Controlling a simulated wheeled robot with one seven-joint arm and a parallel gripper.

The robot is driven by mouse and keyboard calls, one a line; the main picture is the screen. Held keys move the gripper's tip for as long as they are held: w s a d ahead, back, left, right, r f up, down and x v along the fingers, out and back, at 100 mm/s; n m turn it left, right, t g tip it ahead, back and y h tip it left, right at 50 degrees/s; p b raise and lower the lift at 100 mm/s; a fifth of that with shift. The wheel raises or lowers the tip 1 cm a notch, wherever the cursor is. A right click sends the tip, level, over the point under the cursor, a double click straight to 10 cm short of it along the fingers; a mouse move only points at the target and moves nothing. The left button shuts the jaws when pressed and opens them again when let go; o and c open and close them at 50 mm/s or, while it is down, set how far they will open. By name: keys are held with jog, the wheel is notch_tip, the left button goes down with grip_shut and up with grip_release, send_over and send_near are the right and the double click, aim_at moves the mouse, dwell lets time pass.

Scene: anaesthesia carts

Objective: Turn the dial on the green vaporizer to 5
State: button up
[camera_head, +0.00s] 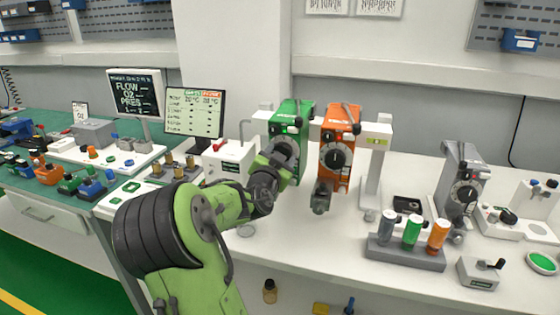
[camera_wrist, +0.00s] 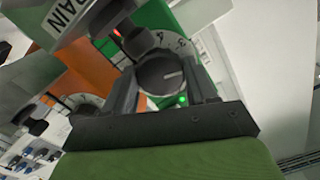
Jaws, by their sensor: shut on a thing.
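The green vaporizer (camera_head: 291,116) hangs on the rail at the middle of the head view, left of the orange one. Its dial (camera_wrist: 160,74) is a dark round knob with a white mark, surrounded by a pale number scale (camera_wrist: 178,43). In the wrist view, the fingers of my gripper (camera_wrist: 163,88) stand on either side of the knob and are shut on it. In the head view, my gripper (camera_head: 273,172) is at the front of the green vaporizer and partly hides its dial. I cannot tell which number the dial is set to.
The orange vaporizer (camera_head: 336,140) hangs close to the right; its orange side (camera_wrist: 90,68) also shows in the wrist view. A grey vaporizer (camera_head: 461,180) and a bottle rack (camera_head: 405,253) stand farther right.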

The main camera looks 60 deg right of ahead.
jog(key=n+b, duration=0.1)
jog(key=n, duration=0.4)
jog(key=shift+g, duration=0.3)
jog(key=n, duration=0.6)
jog(key=shift+g, duration=0.3)
jog(key=o, duration=0.8)
jog(key=shift+a, duration=0.1)
jog(key=a, duration=0.5)
jog(key=s+a, duration=0.1)
jog(key=a, duration=0.4)
jog(key=s+a, duration=0.1)
jog(key=a, duration=0.4)
jog(key=shift+a+r, duration=0.1)
jog(key=shift+a, duration=0.15)
